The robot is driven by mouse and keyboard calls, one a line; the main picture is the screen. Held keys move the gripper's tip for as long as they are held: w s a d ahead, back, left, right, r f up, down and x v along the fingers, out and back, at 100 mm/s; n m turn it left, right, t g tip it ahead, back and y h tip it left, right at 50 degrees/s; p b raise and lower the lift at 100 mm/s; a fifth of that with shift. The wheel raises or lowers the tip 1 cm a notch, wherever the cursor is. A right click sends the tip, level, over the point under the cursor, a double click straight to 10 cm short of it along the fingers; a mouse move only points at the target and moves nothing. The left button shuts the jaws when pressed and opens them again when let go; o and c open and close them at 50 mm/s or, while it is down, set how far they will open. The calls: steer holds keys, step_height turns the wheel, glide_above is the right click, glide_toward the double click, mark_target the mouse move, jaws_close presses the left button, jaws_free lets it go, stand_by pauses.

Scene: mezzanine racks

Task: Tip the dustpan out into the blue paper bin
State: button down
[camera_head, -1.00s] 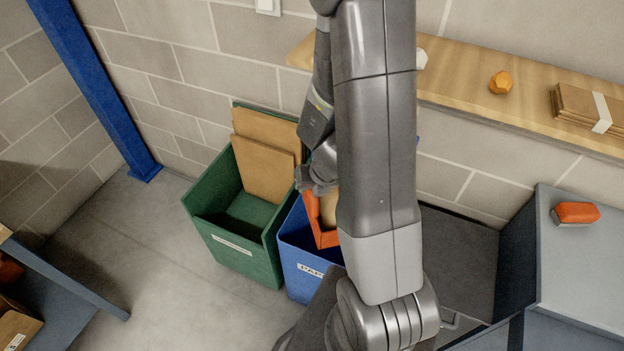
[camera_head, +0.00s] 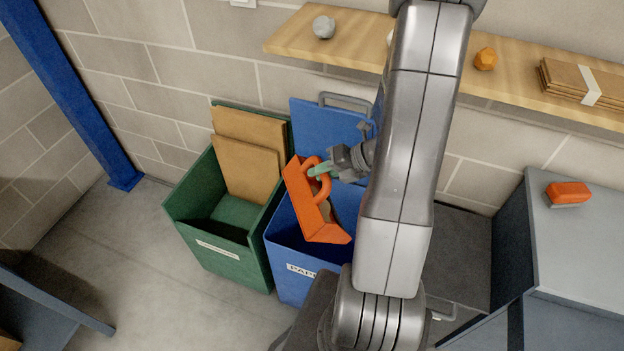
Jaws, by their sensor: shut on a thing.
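The orange dustpan (camera_head: 306,206) is over the mouth of the blue paper bin (camera_head: 290,254), tilted steeply with its pan side down to the right. My gripper (camera_head: 326,170) is shut on the dustpan's handle, at a green part. The blue bin has a partly hidden white label on its front, and its blue lid (camera_head: 325,125) stands open behind it. Something tan shows beside the pan's lower right edge, mostly hidden. My arm covers the right side of the bin, and its inside is largely hidden.
A green bin (camera_head: 222,250) holding cardboard sheets (camera_head: 246,168) stands left of the blue bin. A wooden shelf (camera_head: 390,48) above carries a grey lump (camera_head: 323,27), an orange lump (camera_head: 485,59) and flat cardboard (camera_head: 582,82). An orange brush-like block (camera_head: 568,193) lies on the grey surface at right.

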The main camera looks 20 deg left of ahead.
steer(key=w+d+f+m+g+y+b, duration=0.2)
steer(key=w+d+g+y+b, duration=0.1)
steer(key=w+d+y, duration=0.2)
steer(key=shift+d+f+y, duration=0.25)
steer(key=shift+d+y, duration=0.05)
steer(key=shift+y, duration=0.2)
steer(key=shift+r, duration=0.1)
stand_by(0.8)
